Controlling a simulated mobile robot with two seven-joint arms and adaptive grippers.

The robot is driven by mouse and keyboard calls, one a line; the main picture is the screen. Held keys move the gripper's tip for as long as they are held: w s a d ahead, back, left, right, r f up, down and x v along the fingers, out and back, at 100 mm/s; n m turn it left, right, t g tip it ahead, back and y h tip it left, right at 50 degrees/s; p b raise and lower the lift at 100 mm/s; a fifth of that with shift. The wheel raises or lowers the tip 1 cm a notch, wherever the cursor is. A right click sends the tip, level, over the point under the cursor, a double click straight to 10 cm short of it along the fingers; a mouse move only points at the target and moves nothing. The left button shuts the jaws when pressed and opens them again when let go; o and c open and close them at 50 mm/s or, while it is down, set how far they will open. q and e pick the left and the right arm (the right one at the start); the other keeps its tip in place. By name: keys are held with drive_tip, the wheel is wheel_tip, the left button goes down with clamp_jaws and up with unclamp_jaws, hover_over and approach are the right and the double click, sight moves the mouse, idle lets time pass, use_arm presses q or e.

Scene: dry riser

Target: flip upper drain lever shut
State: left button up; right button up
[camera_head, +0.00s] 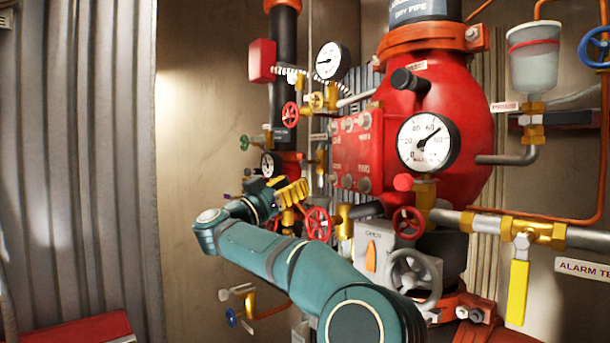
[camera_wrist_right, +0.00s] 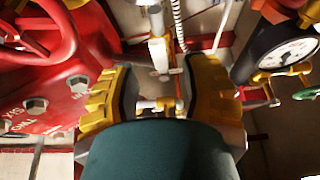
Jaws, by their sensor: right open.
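My right gripper (camera_head: 288,192) reaches toward the pipework left of the red valve body, and its yellow fingers show. In the right wrist view the fingers of the right gripper (camera_wrist_right: 160,82) stand apart with a clear gap between them. Through the gap I see a pale pipe with a small brass and white fitting (camera_wrist_right: 160,104), apparently beyond the fingertips. I cannot tell whether this fitting is the upper drain lever. In the head view the gripper and forearm cover part of this area, and I cannot pick out the lever. My left gripper is not in view.
The red valve body (camera_head: 440,100) with its large gauge (camera_head: 427,142) stands right of the gripper. A small gauge (camera_wrist_right: 288,52) is close right of the fingers in the wrist view. Red handwheels (camera_head: 318,223) crowd the pipes. A yellow lever (camera_head: 518,290) hangs at the right.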

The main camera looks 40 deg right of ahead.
sight(305, 178)
drive_tip(key=shift+p+x, duration=0.35)
drive_tip(key=shift+x, duration=1.7)
clamp_jaws()
